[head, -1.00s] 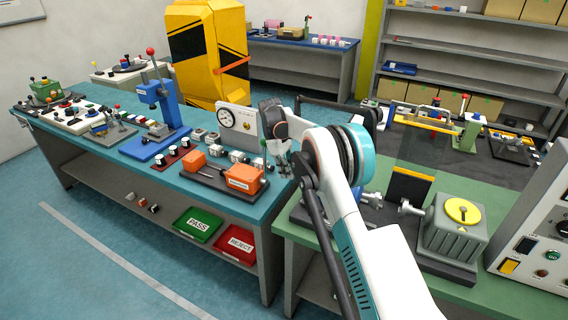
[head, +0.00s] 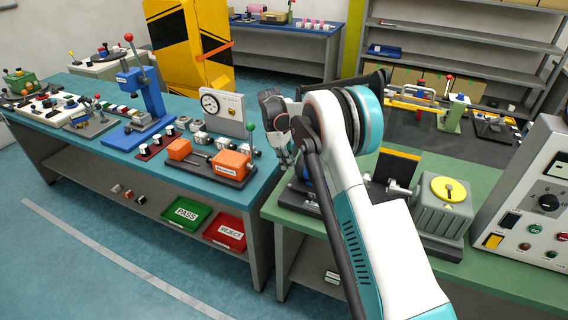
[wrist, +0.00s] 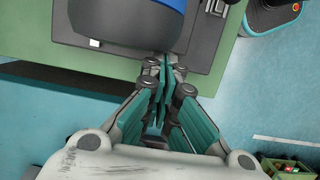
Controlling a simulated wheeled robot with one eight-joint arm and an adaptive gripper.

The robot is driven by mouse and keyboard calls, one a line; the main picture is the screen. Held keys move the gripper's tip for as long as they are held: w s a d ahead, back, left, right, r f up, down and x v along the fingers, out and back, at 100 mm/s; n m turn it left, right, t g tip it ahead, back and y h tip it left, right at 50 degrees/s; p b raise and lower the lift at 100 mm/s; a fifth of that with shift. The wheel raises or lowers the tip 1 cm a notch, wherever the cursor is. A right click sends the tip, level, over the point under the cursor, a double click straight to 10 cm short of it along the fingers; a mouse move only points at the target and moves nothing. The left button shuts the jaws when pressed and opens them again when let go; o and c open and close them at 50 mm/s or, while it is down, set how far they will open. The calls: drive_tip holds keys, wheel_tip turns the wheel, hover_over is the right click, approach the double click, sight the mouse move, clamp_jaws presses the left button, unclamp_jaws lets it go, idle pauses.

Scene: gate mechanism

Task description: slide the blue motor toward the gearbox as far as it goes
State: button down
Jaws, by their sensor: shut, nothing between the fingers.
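The blue motor (wrist: 125,8) fills the top of the wrist view, with a dark grey part below the blue. In the head view it is mostly hidden behind my arm. The grey gearbox (head: 442,208) with a yellow disc stands on the green bench, to the right of my arm. A metal shaft end (head: 400,188) points from it toward the motor side. My gripper (wrist: 165,66) is shut and empty, its fingertips at the motor's near end; I cannot tell whether they touch it. In the head view my gripper (head: 284,157) is at the bench's left end, partly hidden.
A black panel with a yellow top edge (head: 397,168) stands behind the shaft. A control cabinet (head: 530,205) stands right of the gearbox. At left is a teal bench with an orange-block device (head: 230,163). Open floor (head: 120,245) lies in front.

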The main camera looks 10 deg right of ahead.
sight(304, 166)
drive_tip(key=s+d, duration=0.2)
drive_tip(key=d, duration=0.1)
drive_tip(key=s+d, duration=0.2)
drive_tip(key=shift+d, duration=0.15)
drive_tip(key=shift+b, duration=0.3)
